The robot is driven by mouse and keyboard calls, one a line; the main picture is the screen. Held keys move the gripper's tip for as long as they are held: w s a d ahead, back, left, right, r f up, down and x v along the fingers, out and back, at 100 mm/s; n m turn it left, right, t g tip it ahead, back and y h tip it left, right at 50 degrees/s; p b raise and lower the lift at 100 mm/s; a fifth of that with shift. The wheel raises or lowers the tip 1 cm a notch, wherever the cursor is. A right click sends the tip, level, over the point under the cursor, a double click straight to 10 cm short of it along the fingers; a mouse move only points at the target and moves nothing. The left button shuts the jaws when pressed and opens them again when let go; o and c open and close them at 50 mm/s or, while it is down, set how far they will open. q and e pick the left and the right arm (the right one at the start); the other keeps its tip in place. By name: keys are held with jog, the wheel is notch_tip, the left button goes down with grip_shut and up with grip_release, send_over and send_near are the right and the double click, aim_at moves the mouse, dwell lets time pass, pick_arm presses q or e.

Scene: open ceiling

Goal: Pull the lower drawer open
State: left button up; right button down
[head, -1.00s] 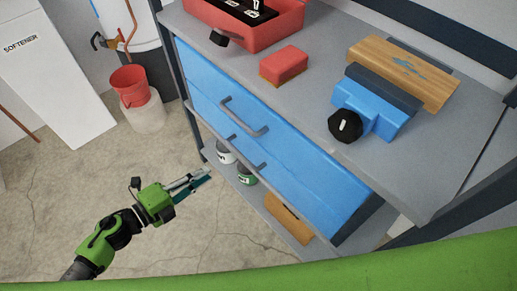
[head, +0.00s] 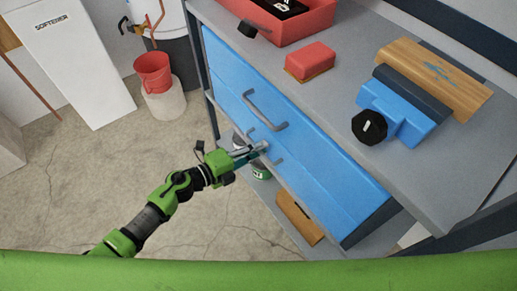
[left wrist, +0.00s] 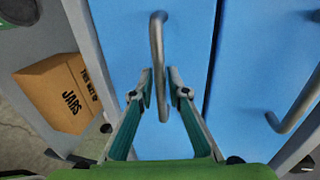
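The blue lower drawer (head: 318,190) is shut in the grey workbench. Its curved grey handle (left wrist: 157,60) stands upright in the left wrist view, with the drawer's blue front (left wrist: 115,40) behind it. My left gripper (head: 262,148) is at this handle in the head view and hides part of it. In the left wrist view my left gripper's fingertips (left wrist: 160,90) are apart, one on each side of the handle bar, with narrow gaps showing. The upper drawer (head: 225,65) is shut too, and its handle (head: 265,112) is free. My right gripper is not in view.
Below the drawers, a shelf holds cans (head: 261,173) and a cardboard box (head: 298,216). On the bench top are a red toolbox (head: 290,30), a red block (head: 310,60) and a blue vise (head: 400,110).

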pick_arm(q)
grip_shut()
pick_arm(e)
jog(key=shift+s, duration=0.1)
